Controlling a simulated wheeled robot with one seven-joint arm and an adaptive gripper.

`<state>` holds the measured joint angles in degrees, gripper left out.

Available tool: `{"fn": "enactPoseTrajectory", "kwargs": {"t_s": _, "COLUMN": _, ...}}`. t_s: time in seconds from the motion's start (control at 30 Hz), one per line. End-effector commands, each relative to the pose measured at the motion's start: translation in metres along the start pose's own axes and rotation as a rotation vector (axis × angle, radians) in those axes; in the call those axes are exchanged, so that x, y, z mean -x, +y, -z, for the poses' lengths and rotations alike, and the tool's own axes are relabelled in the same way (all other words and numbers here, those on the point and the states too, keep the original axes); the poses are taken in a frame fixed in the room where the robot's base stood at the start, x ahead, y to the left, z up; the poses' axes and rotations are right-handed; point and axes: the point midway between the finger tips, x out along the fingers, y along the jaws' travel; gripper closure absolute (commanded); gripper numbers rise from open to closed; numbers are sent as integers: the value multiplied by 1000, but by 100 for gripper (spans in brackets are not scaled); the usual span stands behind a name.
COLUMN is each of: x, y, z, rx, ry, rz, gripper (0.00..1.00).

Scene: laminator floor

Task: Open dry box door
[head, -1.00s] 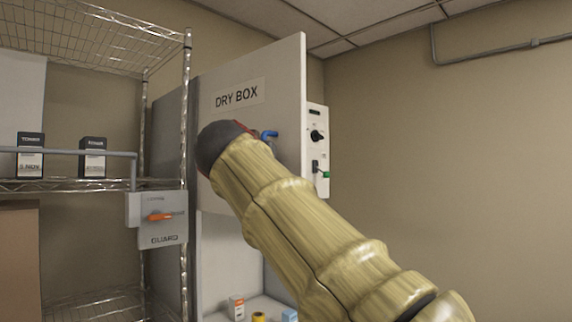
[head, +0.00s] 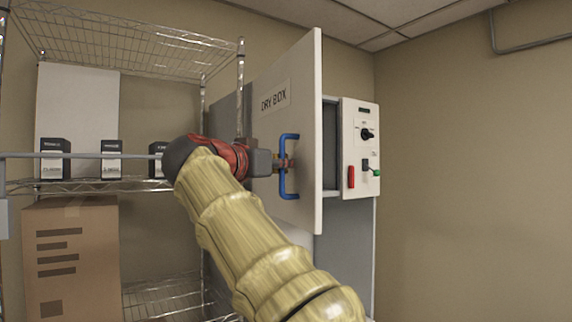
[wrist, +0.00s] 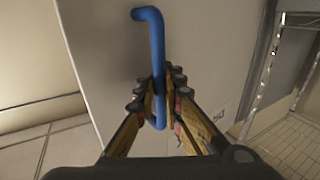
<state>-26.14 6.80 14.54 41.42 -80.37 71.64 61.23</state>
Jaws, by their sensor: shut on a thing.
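The dry box door (head: 300,110) is a white panel labelled DRY BOX. It stands ajar, swung out from the cabinet, with a dark gap (head: 331,145) along its right edge. A blue bar handle (head: 284,180) is fixed upright on its face. My gripper (head: 283,163) reaches in from the left and is shut on the handle. In the wrist view the blue handle (wrist: 151,25) runs between the two fingers of my gripper (wrist: 161,95). The cabinet's inside is mostly hidden behind the door.
A control panel (head: 362,125) with a black knob, a red part and a green one is right of the door. A wire shelf (head: 110,186) with several dark boxes stands left. A cardboard box (head: 72,255) is below it. The right wall side is clear.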

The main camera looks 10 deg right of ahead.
Motion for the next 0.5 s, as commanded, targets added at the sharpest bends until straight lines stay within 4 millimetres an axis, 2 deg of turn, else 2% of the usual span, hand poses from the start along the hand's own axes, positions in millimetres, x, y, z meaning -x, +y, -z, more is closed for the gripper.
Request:
{"fn": "enactPoseTrajectory", "kwargs": {"t_s": 0.03, "x": 0, "y": 0, "z": -5, "rx": 5, "ry": -8, "rz": -5, "gripper": 100}}
{"fn": "enactPoseTrajectory", "kwargs": {"t_s": 0.23, "x": -1, "y": 0, "z": -6, "rx": 5, "ry": -9, "rz": -5, "gripper": 100}}
{"fn": "enactPoseTrajectory", "kwargs": {"t_s": 0.27, "x": -1, "y": 0, "z": -6, "rx": 5, "ry": -10, "rz": -5, "gripper": 90}}
{"fn": "enactPoseTrajectory", "kwargs": {"t_s": 0.5, "x": 0, "y": 0, "z": -3, "rx": 3, "ry": -6, "rz": -3, "gripper": 77}}
